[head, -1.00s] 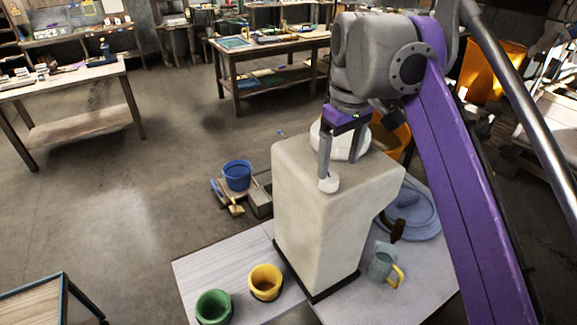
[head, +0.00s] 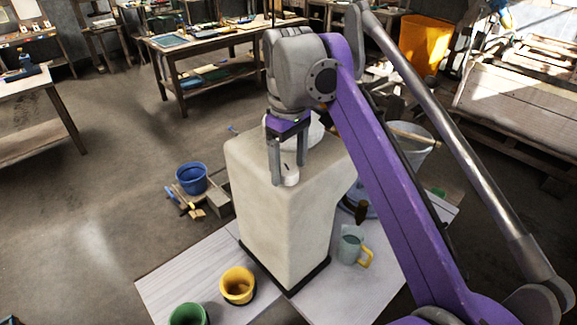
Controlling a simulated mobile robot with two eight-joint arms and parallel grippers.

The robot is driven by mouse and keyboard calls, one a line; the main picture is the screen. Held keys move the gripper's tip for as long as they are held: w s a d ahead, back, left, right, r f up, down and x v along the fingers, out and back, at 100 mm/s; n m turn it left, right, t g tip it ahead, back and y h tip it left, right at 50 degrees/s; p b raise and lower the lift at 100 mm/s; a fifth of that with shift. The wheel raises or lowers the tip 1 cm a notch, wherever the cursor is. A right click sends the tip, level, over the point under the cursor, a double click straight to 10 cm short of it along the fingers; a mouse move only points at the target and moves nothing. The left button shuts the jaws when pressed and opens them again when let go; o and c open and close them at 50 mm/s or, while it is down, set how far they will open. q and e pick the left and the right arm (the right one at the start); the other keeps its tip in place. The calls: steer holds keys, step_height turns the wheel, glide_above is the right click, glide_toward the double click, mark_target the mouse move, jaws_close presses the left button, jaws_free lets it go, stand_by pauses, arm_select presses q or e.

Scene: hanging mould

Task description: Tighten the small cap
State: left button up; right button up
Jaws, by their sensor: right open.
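The tall cream mould (head: 275,215) stands upright on a dark base. A small white cap (head: 290,178) sits at the near edge of its top. A larger white round piece (head: 312,130) is behind it on the top, partly hidden by my gripper. My right gripper (head: 289,172) points down with its fingers apart, one at the left of the small cap and one at its right. The cap shows between the fingertips; I cannot tell whether either finger touches it. My left gripper is not in view.
A yellow pot (head: 238,286), a green pot (head: 188,316) and a grey mug with a yellow handle (head: 352,247) stand around the mould's foot. A blue bucket (head: 191,178) is on the floor at left.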

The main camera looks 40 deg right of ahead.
steer(key=shift+f, duration=0.35)
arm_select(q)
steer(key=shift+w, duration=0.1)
arm_select(e)
steer(key=shift+w, duration=0.1)
jaws_close()
